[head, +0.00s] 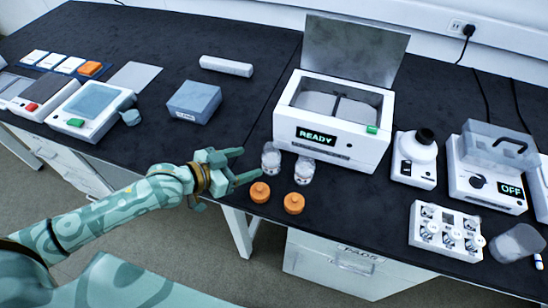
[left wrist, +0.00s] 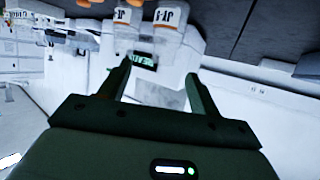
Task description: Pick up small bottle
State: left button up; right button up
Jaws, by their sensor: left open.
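Two small clear bottles stand side by side at the table's front edge, the left bottle (head: 271,158) and the right bottle (head: 304,171). Two bottles with orange markings also show at the top of the left wrist view, one left (left wrist: 126,18) and one right (left wrist: 168,20). My left gripper (head: 248,163) is open and empty, its fingers pointing at the left bottle from its left side. In the left wrist view the open fingers (left wrist: 163,78) have nothing between them. I cannot tell whether a finger touches the bottle. My right gripper is not in view.
Two orange caps (head: 260,192) lie in front of the bottles. A white READY machine (head: 333,135) with its lid up stands behind them. A blue-grey box (head: 194,102) is to the left. A white vial rack (head: 446,232) is to the right. The black table between caps and rack is clear.

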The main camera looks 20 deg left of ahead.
aim_at(267, 156)
pick_arm(q)
jog(key=b+x, duration=0.1)
jog(key=x, duration=0.5)
jog(key=shift+f, duration=0.2)
jog(key=shift+w+d+b, duration=0.1)
jog(key=shift+w+b, duration=0.15)
jog(key=shift+b, duration=0.1)
jog(key=b+x, duration=0.2)
jog(key=x, duration=0.3)
jog(key=shift+w+r, duration=0.1)
jog(key=shift+w, duration=0.4)
jog(key=shift+s+r, duration=0.1)
jog(key=c, duration=1.2)
